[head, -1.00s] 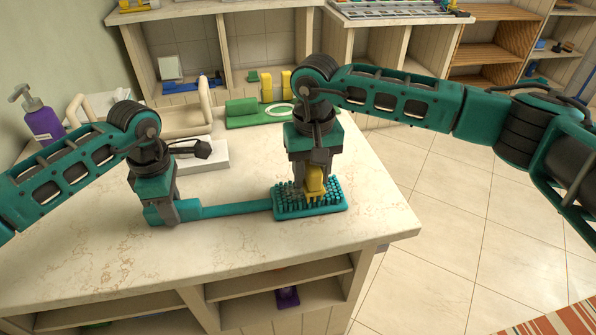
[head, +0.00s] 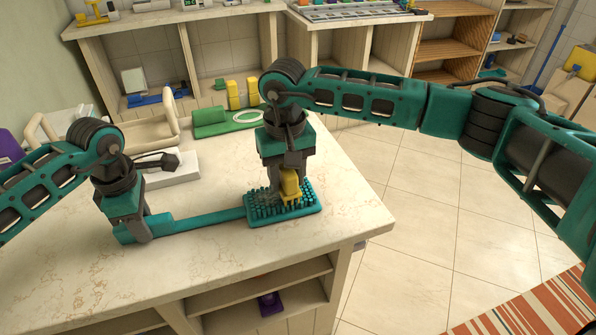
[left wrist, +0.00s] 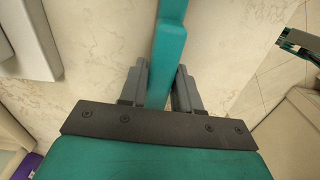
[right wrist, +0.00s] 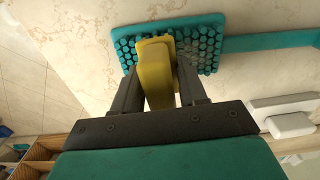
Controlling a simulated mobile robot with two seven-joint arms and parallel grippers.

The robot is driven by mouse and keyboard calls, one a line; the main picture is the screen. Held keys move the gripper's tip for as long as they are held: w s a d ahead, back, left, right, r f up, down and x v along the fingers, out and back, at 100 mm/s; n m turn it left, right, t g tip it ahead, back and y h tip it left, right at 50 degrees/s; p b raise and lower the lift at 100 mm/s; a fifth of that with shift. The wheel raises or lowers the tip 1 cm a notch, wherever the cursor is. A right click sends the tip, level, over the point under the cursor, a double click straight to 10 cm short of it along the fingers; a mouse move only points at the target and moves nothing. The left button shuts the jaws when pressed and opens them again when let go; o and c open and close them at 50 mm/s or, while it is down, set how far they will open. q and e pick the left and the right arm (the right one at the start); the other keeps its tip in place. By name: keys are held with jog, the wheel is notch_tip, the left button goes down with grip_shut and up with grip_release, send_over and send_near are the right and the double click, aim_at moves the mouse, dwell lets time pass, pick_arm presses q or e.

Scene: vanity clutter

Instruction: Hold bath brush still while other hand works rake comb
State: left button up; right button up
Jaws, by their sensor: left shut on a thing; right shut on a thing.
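The teal bath brush (head: 215,216) lies on the countertop, its bristled head (head: 310,206) facing up at the right and its handle running left. My left gripper (head: 140,230) is shut on the handle; the left wrist view shows the handle (left wrist: 168,50) between its fingers. My right gripper (head: 283,188) is shut on the yellow rake comb (head: 290,186) above the bristles. In the right wrist view the comb (right wrist: 155,75) stands between the fingers over the brush head (right wrist: 205,35). The comb's lower end is hidden, so I cannot tell how deep it sits among the bristles.
Behind the brush are a white block (head: 175,172) and a beige rack (head: 145,130). A green item (head: 212,125) lies further back. The counter's right edge is close to the brush head. The counter front (head: 130,260) is clear.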

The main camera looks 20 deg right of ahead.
jog(key=shift+w+a, duration=0.15)
jog(key=shift+a, duration=3)
jog(key=shift+w+a, duration=0.15)
jog(key=shift+a, duration=0.05)
jog(key=shift+w+d, duration=0.1)
jog(key=shift+d, duration=0.25)
jog(key=shift+s+d, duration=0.15)
jog(key=shift+d, duration=2.35)
jog(key=shift+s+d, duration=0.15)
jog(key=shift+d, duration=2.3)
jog(key=shift+w+a, duration=0.15)
jog(key=shift+a, duration=2.55)
jog(key=shift+w+a, duration=0.15)
jog(key=shift+a, duration=2.5)
notch_tip(320, 180, up, 8)
jog(key=shift+d, duration=0.15)
